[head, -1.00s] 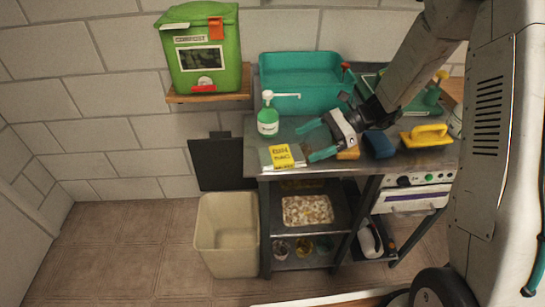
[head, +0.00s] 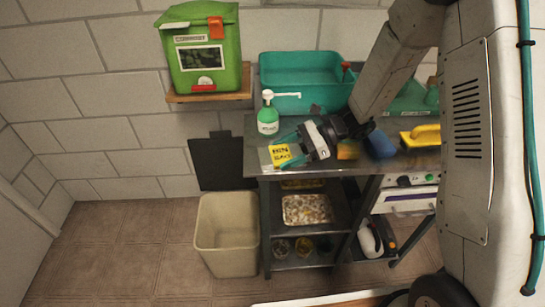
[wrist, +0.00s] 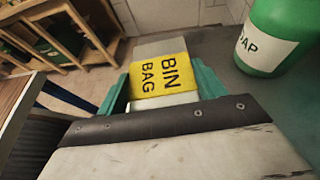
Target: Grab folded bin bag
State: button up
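The folded bin bag (head: 281,155) is a flat grey-white packet with a yellow band, lying at the left front corner of the dark worktop. In the wrist view the bag (wrist: 162,77) is straight ahead, its band reading "BIN BAG". My gripper (head: 283,150) is over it, with teal fingers apart on either side of the packet. In the wrist view my gripper's fingers (wrist: 160,88) flank the band closely, left and right. I see no clear sign of them squeezing it. The bag's near part is hidden behind my gripper's body.
A green-and-white soap bottle (head: 268,115) stands just behind the bag, close to my gripper. A teal basin (head: 300,75) is at the back. A blue sponge (head: 380,145) and a yellow-handled tool (head: 422,135) lie to the right. A beige bin (head: 227,235) stands on the floor below.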

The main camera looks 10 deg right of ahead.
jog(key=c, duration=0.4)
jog(key=shift+o, duration=0.2)
jog(key=shift+r, duration=0.1)
